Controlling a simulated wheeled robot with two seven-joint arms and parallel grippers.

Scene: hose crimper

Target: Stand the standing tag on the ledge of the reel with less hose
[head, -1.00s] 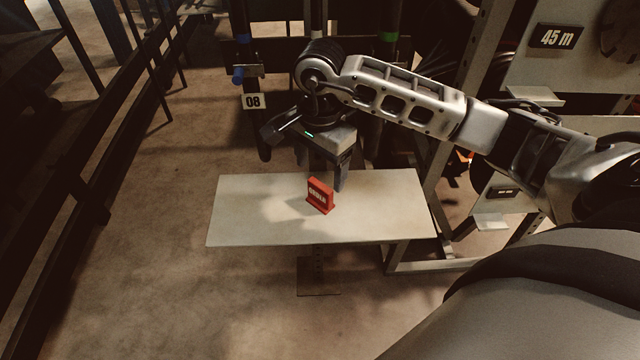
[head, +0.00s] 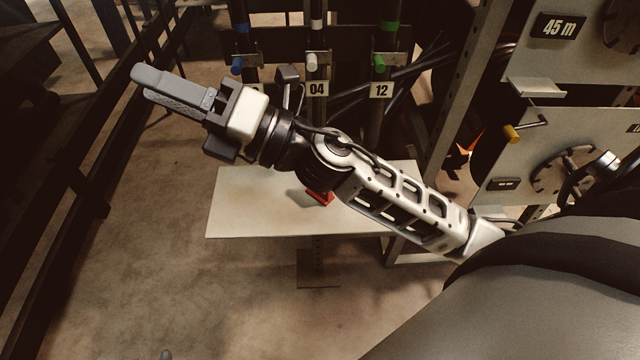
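The red standing tag (head: 319,198) is on the pale table (head: 250,215). My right forearm covers most of it, so only a small lower part shows. My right gripper (head: 140,82) is raised at the upper left, fingers pointing left, well away from the tag. Its fingers are seen side-on with nothing visible in them; whether they are apart is unclear. At the right, the upper reel panel has a "45 m" plate (head: 559,27) and a small ledge (head: 536,88). The lower panel's plate (head: 503,184) is too small to read. My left gripper is not in view.
Behind the table, hose holders with blue, white and green marks stand over plates including "04" (head: 317,89) and "12" (head: 381,90). A dark frame runs along the left. The table's left part is bare.

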